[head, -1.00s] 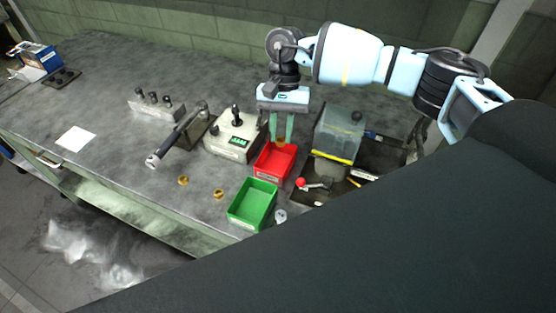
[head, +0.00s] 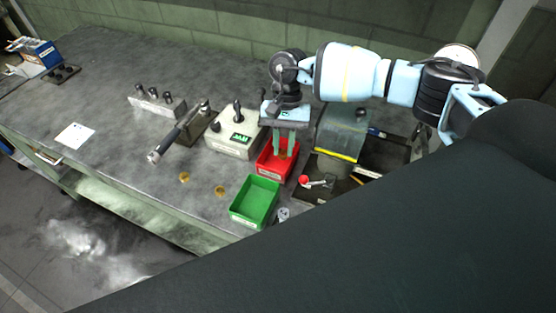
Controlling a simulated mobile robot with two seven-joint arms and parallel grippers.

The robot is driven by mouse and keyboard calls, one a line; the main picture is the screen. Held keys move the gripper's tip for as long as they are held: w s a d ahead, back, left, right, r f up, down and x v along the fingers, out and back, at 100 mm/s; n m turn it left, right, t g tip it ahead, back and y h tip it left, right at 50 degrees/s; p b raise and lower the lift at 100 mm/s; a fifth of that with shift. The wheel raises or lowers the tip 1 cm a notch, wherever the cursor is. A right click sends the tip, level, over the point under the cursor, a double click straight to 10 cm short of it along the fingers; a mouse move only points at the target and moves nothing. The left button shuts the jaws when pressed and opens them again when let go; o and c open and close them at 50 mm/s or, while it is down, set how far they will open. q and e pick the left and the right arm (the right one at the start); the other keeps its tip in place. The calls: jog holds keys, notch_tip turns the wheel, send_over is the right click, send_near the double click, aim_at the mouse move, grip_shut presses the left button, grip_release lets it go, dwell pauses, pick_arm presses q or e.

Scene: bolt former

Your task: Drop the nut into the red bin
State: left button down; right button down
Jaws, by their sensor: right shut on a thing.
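The red bin (head: 265,170) stands on the bench behind the green bin. My right gripper (head: 284,153) points down over the red bin, its fingertips at or just inside the bin's opening. It is shut on a small brownish nut (head: 283,156), which shows only in part between the fingers. Whether the nut touches the bin floor I cannot tell. My left gripper is not in view.
The green bin (head: 254,201) is directly in front of the red one. Two brass-coloured pieces (head: 184,177) lie on the bench to the left. A control box (head: 232,139) is left of the red bin and a machine (head: 342,133) is right of it.

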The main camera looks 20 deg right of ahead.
jog(key=c, duration=1.2)
grip_release()
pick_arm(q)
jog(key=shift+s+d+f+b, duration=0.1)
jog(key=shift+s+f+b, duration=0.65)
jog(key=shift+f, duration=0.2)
pick_arm(e)
jog(key=shift+v, duration=3.95)
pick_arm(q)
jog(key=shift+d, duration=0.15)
